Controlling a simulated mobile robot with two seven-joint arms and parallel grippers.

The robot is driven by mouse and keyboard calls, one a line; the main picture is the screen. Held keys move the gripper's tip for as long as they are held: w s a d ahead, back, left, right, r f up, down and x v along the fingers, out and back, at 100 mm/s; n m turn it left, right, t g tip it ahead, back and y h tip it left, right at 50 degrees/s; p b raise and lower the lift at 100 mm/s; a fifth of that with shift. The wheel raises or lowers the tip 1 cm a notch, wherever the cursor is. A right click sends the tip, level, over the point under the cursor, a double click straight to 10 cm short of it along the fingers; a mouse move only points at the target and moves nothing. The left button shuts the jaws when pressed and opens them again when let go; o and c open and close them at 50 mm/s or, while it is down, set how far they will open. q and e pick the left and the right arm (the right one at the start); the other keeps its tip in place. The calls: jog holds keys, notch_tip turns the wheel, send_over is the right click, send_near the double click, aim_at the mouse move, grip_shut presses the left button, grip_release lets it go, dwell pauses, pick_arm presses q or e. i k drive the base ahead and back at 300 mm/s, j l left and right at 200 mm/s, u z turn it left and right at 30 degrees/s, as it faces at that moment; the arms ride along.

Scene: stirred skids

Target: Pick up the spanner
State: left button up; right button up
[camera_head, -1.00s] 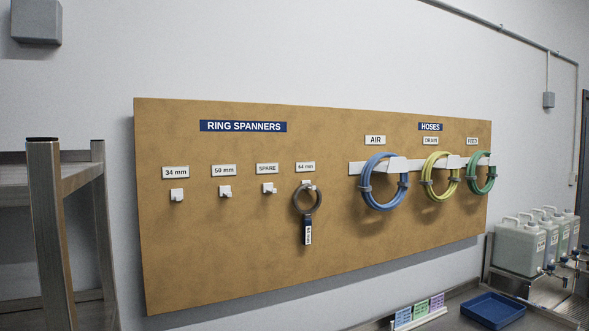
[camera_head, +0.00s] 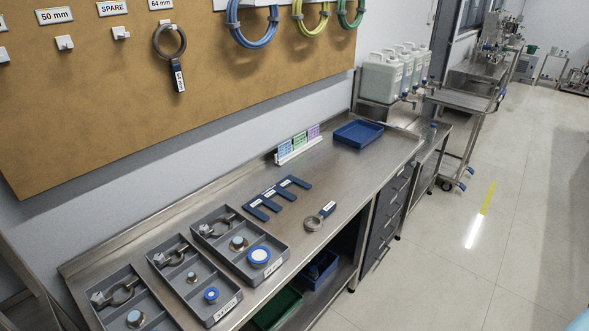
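A ring spanner (camera_head: 320,217) lies on the steel bench, near its front edge. It has a metal ring and a dark blue handle with a white label; its size cannot be read. Another ring spanner (camera_head: 172,55) hangs on the board below the 64 mm label, ring up and labelled dark handle down. Neither of my grippers is clearly in view.
The steel bench (camera_head: 340,185) carries several grey divided trays (camera_head: 283,268) with metal parts, dark blue flat pieces (camera_head: 277,197), coloured cards (camera_head: 298,146) and an empty-looking blue tray (camera_head: 358,133). White canisters (camera_head: 380,78) stand behind. Floor at right is clear.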

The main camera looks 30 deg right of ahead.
aim_at(323, 214)
jog(key=i+l+u, duration=0.1)
jog(key=l, duration=0.3)
jog(key=i+l+u, duration=0.1)
jog(key=l, duration=0.35)
jog(key=i+l+u, duration=0.1)
jog(key=l, duration=0.3)
